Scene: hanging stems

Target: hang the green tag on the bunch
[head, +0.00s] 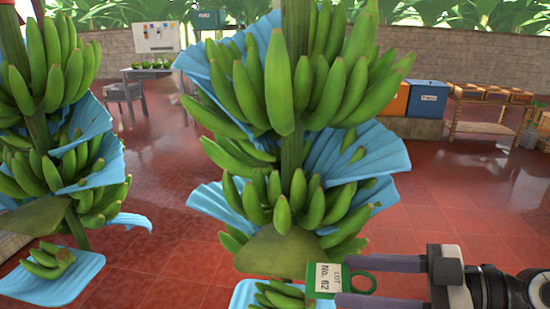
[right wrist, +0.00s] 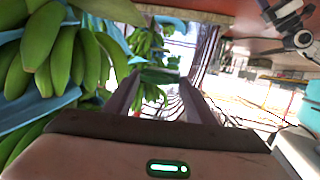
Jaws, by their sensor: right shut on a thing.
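The green tag (head: 312,281) carries a white label reading "LOT No. 02" and has a green ring on its right side. My right gripper (head: 340,281) comes in from the right and is shut on the tag. The tag is at the lower right of the central banana bunch (head: 279,85), beside a dull green flap (head: 275,252) low on it. I cannot tell whether they touch. In the right wrist view the fingers (right wrist: 158,85) point forward, with green bananas (right wrist: 42,40) close on the left. The tag is not clear there. My left gripper is out of view.
Another bunch (head: 45,60) hangs at the left. Blue sheets (head: 375,150) stick out between the banana tiers. Loose bananas lie on a blue pad (head: 70,285) at lower left. A blue box (head: 427,98) and wooden rack stand far back. The red floor at right is open.

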